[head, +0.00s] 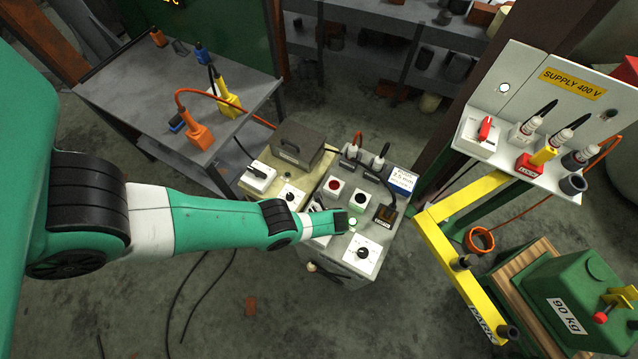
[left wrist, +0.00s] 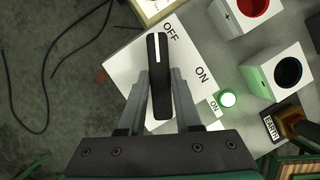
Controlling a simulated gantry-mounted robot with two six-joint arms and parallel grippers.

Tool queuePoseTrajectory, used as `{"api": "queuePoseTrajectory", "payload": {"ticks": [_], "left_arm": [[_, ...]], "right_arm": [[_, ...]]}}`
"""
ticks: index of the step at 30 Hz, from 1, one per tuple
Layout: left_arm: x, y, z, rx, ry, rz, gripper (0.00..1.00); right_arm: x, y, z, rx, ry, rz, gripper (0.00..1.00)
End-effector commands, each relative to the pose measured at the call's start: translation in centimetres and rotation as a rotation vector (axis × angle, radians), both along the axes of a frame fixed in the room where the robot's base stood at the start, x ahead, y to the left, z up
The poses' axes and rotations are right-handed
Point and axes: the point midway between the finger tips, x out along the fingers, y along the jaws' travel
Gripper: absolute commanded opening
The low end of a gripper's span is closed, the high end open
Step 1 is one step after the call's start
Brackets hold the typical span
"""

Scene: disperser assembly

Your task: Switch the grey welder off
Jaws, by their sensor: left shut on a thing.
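The grey welder (head: 342,266) stands in the middle of the head view. Its black switch handle (left wrist: 158,60) with a white line shows in the left wrist view, on a white plate (left wrist: 124,68) marked OFF and ON. The handle's lined end points up, close to OFF and away from ON. A small lamp (left wrist: 227,99) beside the plate, labelled ON, glows green. My left gripper (left wrist: 160,88) is shut on the handle, one finger on each side. In the head view my left arm hides the handle. My right gripper is not in view.
A beige box (head: 258,190) with its own switches stands left of the welder. Red (head: 334,186) and black (head: 360,197) sockets sit near the handle. A yellow frame (head: 448,255) and green 90 kg block (head: 575,285) stand right. A grey table (head: 130,95) stands upper left.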

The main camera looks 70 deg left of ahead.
Motion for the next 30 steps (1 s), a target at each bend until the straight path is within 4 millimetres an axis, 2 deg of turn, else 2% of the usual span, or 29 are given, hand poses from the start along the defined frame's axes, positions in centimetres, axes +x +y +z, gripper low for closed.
{"api": "queuePoseTrajectory", "payload": {"ticks": [6, 13, 30], "left_arm": [[0.2, 0.1, -0.3, -0.001, -0.001, 0.176, 0.00], [0.2, 0.1, -0.2, -0.001, -0.008, 0.304, 0.00], [0.0, 0.1, 0.0, -0.004, -0.010, 0.376, 0.00]], "right_arm": [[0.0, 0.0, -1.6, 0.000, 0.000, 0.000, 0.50], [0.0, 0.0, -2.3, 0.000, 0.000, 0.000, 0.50], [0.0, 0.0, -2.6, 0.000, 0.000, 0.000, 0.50]]}}
